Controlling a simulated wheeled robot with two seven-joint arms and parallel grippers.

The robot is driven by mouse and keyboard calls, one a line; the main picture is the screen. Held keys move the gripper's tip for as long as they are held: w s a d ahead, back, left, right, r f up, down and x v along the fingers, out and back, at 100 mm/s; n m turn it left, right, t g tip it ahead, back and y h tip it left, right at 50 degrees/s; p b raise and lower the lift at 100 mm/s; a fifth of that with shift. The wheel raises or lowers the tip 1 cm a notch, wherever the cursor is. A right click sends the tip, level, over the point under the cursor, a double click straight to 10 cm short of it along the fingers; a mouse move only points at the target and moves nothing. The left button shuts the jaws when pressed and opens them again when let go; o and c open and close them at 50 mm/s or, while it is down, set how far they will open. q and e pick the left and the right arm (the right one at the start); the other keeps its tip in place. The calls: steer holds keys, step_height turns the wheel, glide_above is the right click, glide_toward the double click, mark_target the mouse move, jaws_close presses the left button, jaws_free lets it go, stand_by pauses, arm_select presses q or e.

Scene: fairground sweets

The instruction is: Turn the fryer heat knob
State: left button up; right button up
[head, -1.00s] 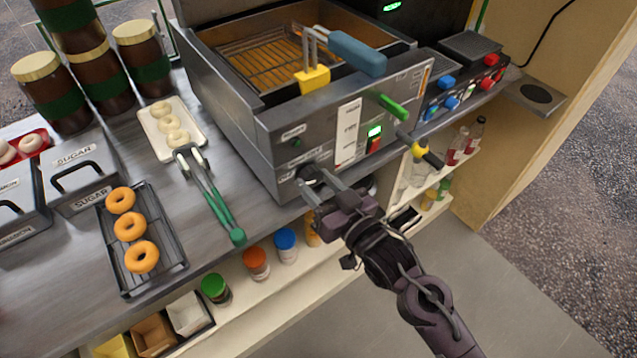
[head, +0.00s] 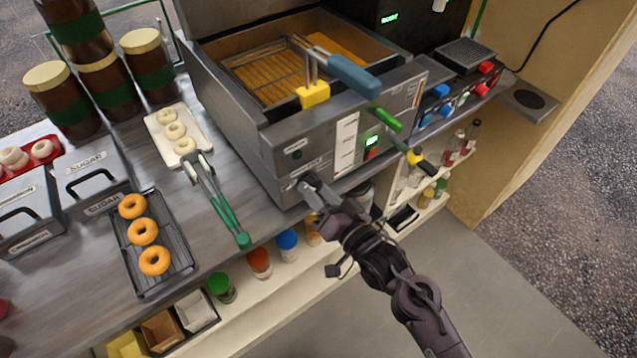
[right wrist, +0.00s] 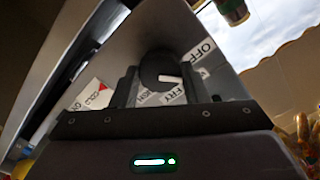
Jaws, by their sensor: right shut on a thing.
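The fryer (head: 262,150) is a grey metal box with an open oil well on the counter. Its heat knob is a dark round dial with a white mark, low on the front panel; in the right wrist view the knob (right wrist: 161,72) sits between my fingers, with labels reading OFF and FRY around it. My right gripper (head: 318,190) is at the front panel, shut on the knob, and largely hides it in the head view. The right gripper (right wrist: 160,88) also shows in the wrist view. My left gripper is not in view.
Tongs with green handles (head: 225,208) lie left of the fryer, near a rack of orange doughnuts (head: 143,232). A basket with a blue handle (head: 352,75) sits in the fryer. A green lever (head: 388,120) and a yellow-black handle (head: 420,160) stick out from the front.

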steer(key=m+p, duration=0.1)
steer(key=m, duration=0.1)
steer(key=m+p, duration=0.4)
steer(key=shift+r+m, duration=0.3)
steer(key=m+p, duration=0.2)
steer(key=m, duration=0.1)
steer(key=shift+p, duration=0.4)
steer(key=shift+f+m+p, duration=0.2)
steer(key=shift+m+p, duration=0.65)
steer(key=shift+m, duration=0.55)
steer(key=o, duration=1)
steer(key=shift+f, duration=0.1)
